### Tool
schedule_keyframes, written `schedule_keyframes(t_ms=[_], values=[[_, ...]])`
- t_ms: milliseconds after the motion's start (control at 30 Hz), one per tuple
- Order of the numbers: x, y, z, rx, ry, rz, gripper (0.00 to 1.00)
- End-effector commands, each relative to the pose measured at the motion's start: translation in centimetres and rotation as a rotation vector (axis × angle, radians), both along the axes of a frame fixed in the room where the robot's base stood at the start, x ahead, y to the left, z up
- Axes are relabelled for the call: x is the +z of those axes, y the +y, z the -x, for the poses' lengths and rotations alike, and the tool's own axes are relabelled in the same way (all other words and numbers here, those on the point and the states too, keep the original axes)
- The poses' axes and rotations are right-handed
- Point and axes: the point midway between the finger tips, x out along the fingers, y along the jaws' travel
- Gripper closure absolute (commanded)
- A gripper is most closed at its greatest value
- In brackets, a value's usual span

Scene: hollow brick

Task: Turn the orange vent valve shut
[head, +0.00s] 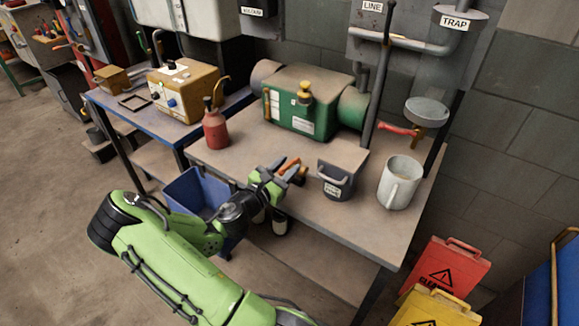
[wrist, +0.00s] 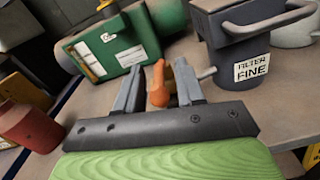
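The orange vent valve handle (wrist: 157,84) stands between the two grey fingers of my gripper (wrist: 158,68) in the wrist view, with narrow gaps seen on both sides.
A green machine (head: 301,114) with a yellow knob stands behind my gripper. A red bottle (head: 215,129) is to the left, a white mug (head: 400,182) to the right. A blue bin (head: 186,190) sits below left. The bench (head: 330,229) is bare in front of the canister.

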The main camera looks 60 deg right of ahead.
Motion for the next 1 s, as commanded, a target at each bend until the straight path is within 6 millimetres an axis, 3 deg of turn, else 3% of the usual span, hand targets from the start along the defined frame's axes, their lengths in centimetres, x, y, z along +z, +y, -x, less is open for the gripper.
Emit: schedule_keyframes(t_ms=[133, 400, 667, 1000], values=[[0.0, -1.6, 0.3, -0.001, -0.001, 0.0, 0.62], [0.0, -1.8, 0.3, 0.0, -0.001, -0.001, 0.62], [0.0, -1.8, 0.3, 0.0, -0.001, -0.001, 1.0], [0.0, -1.7, 0.1, -0.001, -0.001, -0.002, 1.0]])
